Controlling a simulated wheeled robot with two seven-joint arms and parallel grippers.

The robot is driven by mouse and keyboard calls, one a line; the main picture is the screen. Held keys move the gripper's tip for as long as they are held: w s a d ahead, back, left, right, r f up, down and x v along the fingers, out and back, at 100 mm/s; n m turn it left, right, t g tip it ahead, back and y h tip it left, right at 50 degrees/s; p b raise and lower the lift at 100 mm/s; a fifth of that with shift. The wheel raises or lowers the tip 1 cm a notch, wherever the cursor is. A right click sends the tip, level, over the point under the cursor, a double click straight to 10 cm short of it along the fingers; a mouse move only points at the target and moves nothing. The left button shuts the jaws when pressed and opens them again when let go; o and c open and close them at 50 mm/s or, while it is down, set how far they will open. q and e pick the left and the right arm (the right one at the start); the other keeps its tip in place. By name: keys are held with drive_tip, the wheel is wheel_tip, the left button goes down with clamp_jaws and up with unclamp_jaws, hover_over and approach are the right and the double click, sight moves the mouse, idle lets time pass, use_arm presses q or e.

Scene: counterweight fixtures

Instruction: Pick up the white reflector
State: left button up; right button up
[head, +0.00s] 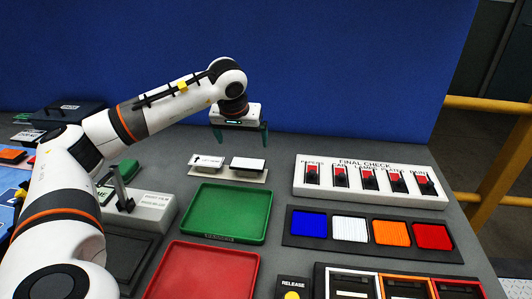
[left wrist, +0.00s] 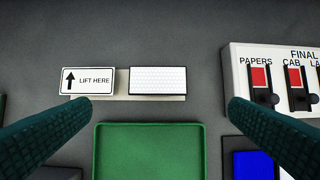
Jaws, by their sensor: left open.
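A white rectangular plate with a fine grid texture, which looks like the white reflector (head: 248,163), sits on a pale base (head: 228,174) behind the green tray. It also shows in the left wrist view (left wrist: 158,80), to the right of a "LIFT HERE" sign (left wrist: 87,80) with an up arrow. My left gripper (head: 239,138) is open and empty above and behind the base. In the left wrist view its fingers (left wrist: 160,105) are spread wide, with the white plate between them in the picture, not touched. My right gripper is not in view.
A green tray (head: 206,237) and a red tray (head: 176,296) lie in front. To the right stand a "FINAL CHECK" panel (head: 385,192) with red switches and a dark holder (head: 289,243) with blue, white, orange and red squares. A blue wall (head: 350,80) rises behind.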

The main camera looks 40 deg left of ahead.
use_arm(q)
drive_tip(key=p, duration=0.1)
hover_over(247, 163)
drive_tip(key=s+d, duration=0.1)
drive_tip(key=s, duration=0.1)
wheel_tip(247, 163, down, 7)
drive_tip(key=p+x, duration=0.1)
drive_tip(key=x, duration=0.3)
drive_tip(key=shift+d, duration=0.15)
drive_tip(key=c, duration=0.7)
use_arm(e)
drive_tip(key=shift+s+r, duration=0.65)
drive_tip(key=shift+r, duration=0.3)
